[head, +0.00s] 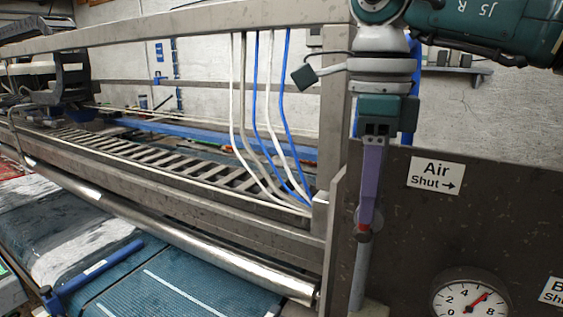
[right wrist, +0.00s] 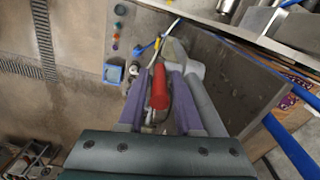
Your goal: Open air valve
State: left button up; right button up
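The air valve's red handle (right wrist: 160,88) shows in the right wrist view between the two purple fingers of my right gripper (right wrist: 158,80). The fingers stand apart on either side of it, with a thin gap visible on the left side. In the head view my right gripper (head: 367,205) points down in front of the dark panel, and a little red of the handle (head: 364,237) shows at its tips. The fingers hide most of the valve there. The "Air Shut" sign (head: 436,176), with an arrow to the right, is right of the gripper. My left gripper is not in view.
A pressure gauge (head: 471,296) is on the panel (head: 400,235) at lower right. A steel frame, roller (head: 200,237) and blue belt (head: 170,285) fill the left. White and blue hoses (head: 260,120) hang left of the gripper. The right wrist view shows floor at left.

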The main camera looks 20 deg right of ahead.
notch_tip(320, 180, up, 8)
jog(key=b, duration=0.2)
jog(key=shift+w+f+b, duration=0.1)
jog(key=shift+f+b, duration=0.15)
jog(key=shift+b, duration=0.1)
jog(key=shift+r, duration=0.5)
jog(key=shift+r, duration=0.1)
notch_tip(320, 180, up, 9)
jog(key=p, duration=0.8)
jog(key=shift+p, duration=0.3)
jog(key=shift+a, duration=0.1)
